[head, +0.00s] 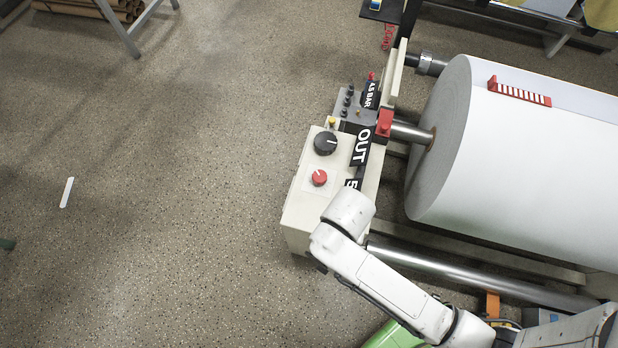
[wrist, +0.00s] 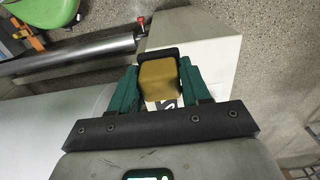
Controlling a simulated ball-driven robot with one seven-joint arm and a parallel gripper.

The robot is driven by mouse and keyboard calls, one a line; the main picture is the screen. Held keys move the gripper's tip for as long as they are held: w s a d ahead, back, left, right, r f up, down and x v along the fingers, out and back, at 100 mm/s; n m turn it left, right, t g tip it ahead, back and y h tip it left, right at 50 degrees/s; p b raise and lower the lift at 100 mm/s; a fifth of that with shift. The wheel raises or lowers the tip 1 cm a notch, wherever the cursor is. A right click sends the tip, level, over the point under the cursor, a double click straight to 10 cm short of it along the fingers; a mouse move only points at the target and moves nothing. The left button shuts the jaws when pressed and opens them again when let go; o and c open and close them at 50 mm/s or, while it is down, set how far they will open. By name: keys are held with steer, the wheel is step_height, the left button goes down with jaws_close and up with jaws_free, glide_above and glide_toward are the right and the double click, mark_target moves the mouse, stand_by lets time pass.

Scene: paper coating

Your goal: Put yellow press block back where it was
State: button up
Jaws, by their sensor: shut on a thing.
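The yellow press block (wrist: 158,77) is a mustard-coloured box seen from above in the wrist view. My gripper (wrist: 160,86) has its green fingers shut on both sides of it. A black piece (wrist: 158,52) borders the block's far side. The block is over the white machine cabinet (wrist: 200,55); whether it touches the top cannot be told. A black-on-white label is partly hidden just below the block. In the head view my arm covers the near end of the cabinet (head: 300,210), and the gripper and block are hidden.
The cabinet carries a black knob (head: 325,143), a red knob (head: 319,178), a red block (head: 384,123) and an OUT label (head: 361,147). A large white paper roll (head: 520,160) and a steel roller (head: 470,272) lie to the right. The floor (head: 180,180) at left is open.

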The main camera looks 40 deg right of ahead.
steer(key=w+f, duration=0.3)
steer(key=w, duration=0.1)
steer(key=w+d+f, duration=0.1)
steer(key=w+f, duration=0.2)
steer(key=w, duration=0.1)
steer(key=w+f+b, duration=0.1)
steer(key=w+f, duration=0.2)
steer(key=w, duration=0.2)
steer(key=shift+w+d+f, duration=0.1)
steer(key=shift+d+f, duration=0.15)
steer(key=shift+d, duration=0.05)
steer(key=shift+w+f, duration=0.2)
steer(key=shift+f, duration=0.05)
steer(key=shift+f+b, duration=0.35)
steer(key=shift+f, duration=1.1)
steer(key=shift+f, duration=0.1)
steer(key=o, duration=1)
step_height(320, 180, up, 12)
steer(key=shift+r+p, duration=0.1)
steer(key=shift+p, duration=0.75)
